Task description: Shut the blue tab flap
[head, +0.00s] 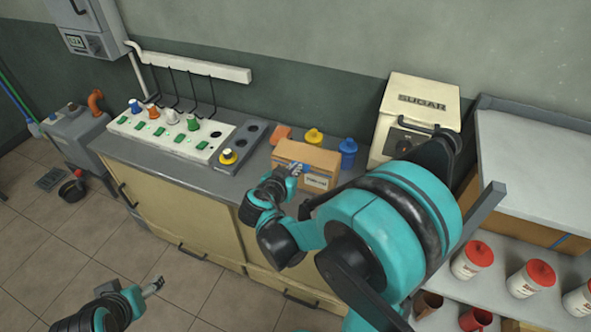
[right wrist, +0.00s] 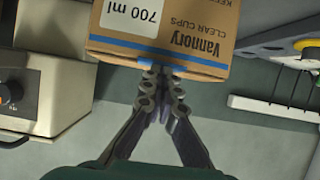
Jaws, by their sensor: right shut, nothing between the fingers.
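A brown cardboard box (head: 310,153) stands on the counter; the right wrist view shows its printed face (right wrist: 190,25) with a blue stripe along one edge. Blue pieces of the tab flap (right wrist: 178,71) show at that edge, on both sides of my fingertips; the middle is hidden by them. My right gripper (head: 293,169) is shut and empty, its tips right at the box edge in the right wrist view (right wrist: 160,75). I cannot tell whether they touch or how far the flap stands open. My left gripper (head: 154,286) is low at the left, away from the box; its jaw state is unclear.
Orange, yellow and blue items (head: 347,152) stand behind the box. A cream sugar machine (head: 418,108) is to its right and a white panel with knobs (head: 170,135) to its left. Red-lidded containers (head: 473,258) sit on the right shelf.

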